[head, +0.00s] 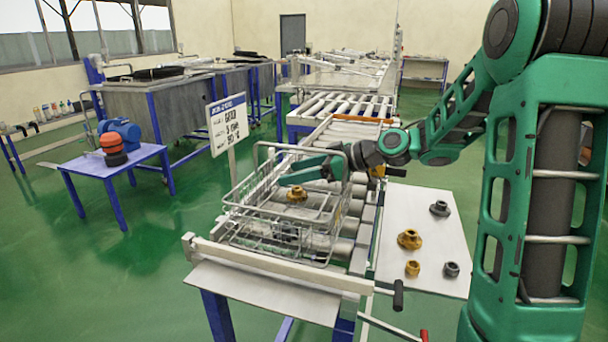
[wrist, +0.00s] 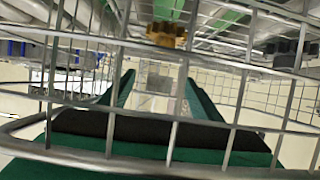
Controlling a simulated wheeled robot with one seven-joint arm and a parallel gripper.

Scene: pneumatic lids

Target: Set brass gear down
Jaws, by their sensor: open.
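A brass gear (head: 297,193) shows inside the wire basket (head: 240,192), just below my gripper's fingers in the head view. My gripper (head: 290,178) reaches in from the right at the basket's upper part, with its jaws open. In the wrist view, the two green fingers of my gripper (wrist: 158,88) are spread with nothing between them. A brass gear (wrist: 166,34) shows above the fingers there, apart from them, behind basket wires. I cannot tell whether the gear rests on the basket floor.
A dark part (head: 288,232) sits low in the basket, which stands on a roller conveyor. The white side table (head: 398,200) holds brass parts (head: 410,239) and dark parts (head: 440,208). A sign (head: 229,123) stands left of the basket. The basket's wire rim surrounds my gripper closely.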

